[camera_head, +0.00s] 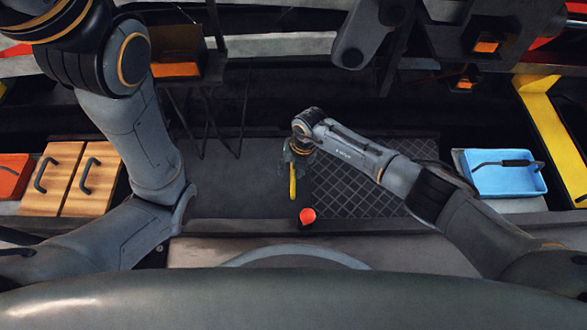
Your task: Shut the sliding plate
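A dark plate with a raised diamond grid (365,190) lies in the floor area at centre right. A plain dark grey surface (235,185) is to its left. I cannot tell for sure which of them is the sliding plate. My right gripper (294,158) is over the border between the two, at a slim yellow bar (293,184). Its fingers are small and partly hidden, so I cannot tell whether they hold the bar. My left arm rises out of the picture at the top left, and its gripper is not in view.
A red knob (308,215) stands at the front edge, just below the yellow bar. Wooden doors with black handles (60,178) and a red box (12,176) are at left. A blue tray (490,184) holding a black-handled tool (515,163) is at right, near a yellow beam (550,130).

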